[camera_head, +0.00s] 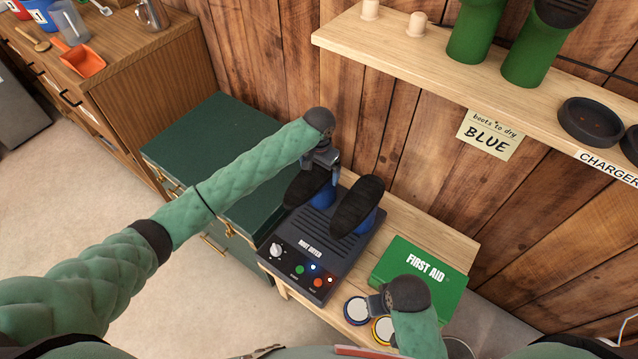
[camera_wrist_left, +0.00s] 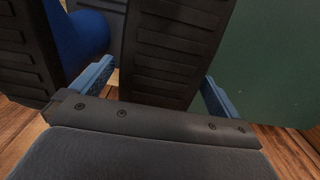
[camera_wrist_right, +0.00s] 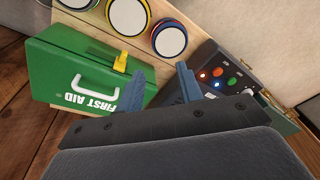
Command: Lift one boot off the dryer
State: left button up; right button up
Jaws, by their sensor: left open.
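The boot dryer (camera_head: 296,252), dark grey with a knob and lit buttons, stands on a wooden bench. Two blue boots with black soles sit on it upside down: the left boot (camera_head: 306,187) and the right boot (camera_head: 360,203). My left gripper (camera_head: 328,168) is at the left boot. In the left wrist view its blue fingers (camera_wrist_left: 155,88) are apart, one on each side of that boot's black sole (camera_wrist_left: 165,50); contact is not clear. The other boot (camera_wrist_left: 88,32) is beside it. My right gripper (camera_wrist_right: 162,85) is open and empty above the bench, near the first aid box.
A green first aid box (camera_head: 422,272) and several round tins (camera_head: 357,310) are right of the dryer. A green cabinet (camera_head: 215,135) stands left. A wall shelf (camera_head: 440,62) holds green boots (camera_head: 530,50); its note (camera_head: 489,134) reads "boots to dry BLUE".

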pick_arm(q)
notch_tip(320, 180, down, 3)
jog(key=shift+r+p, duration=0.1)
jog(key=shift+p, duration=0.3)
jog(key=shift+f, duration=0.65)
pick_arm(e)
jog(key=f, duration=0.5)
jog(key=shift+w+f, duration=0.2)
jog(key=shift+f, duration=0.05)
pick_arm(q)
jog(key=shift+c, duration=0.2)
jog(key=shift+w, duration=0.1)
jog(key=c, duration=1.3)
pick_arm(e)
jog(key=shift+s, duration=0.1)
pick_arm(q)
jog(key=shift+r, duration=0.15)
pick_arm(e)
jog(key=shift+f, duration=0.1)
